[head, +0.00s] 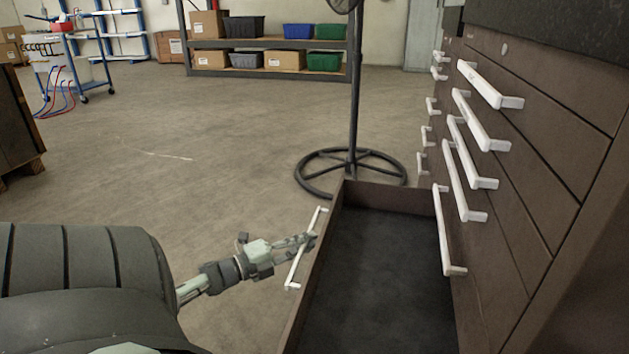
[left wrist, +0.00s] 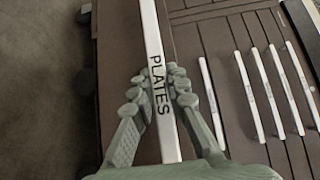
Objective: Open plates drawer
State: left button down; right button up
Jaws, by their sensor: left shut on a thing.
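The plates drawer (head: 385,268) is pulled well out from the brown cabinet, and its dark inside looks empty. Its white handle (head: 298,262) runs along the drawer's front. My left gripper (head: 310,240) is shut on this handle, near its middle. In the left wrist view the handle (left wrist: 152,40) bears the word PLATES, and the fingers of my left gripper (left wrist: 160,88) lie on both sides of it. My right gripper is not in view.
The brown cabinet (head: 545,190) with several shut drawers and white handles (head: 490,85) stands at the right. A black round stand base (head: 350,172) is on the floor just past the open drawer. Shelves with bins (head: 265,50) stand far back.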

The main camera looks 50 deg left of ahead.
pick_arm(q)
jog(key=c, duration=1.5)
grip_release()
jog(key=s, duration=0.4)
jog(key=s+a, duration=0.1)
jog(key=s, duration=0.7)
jog(key=shift+a, duration=0.35)
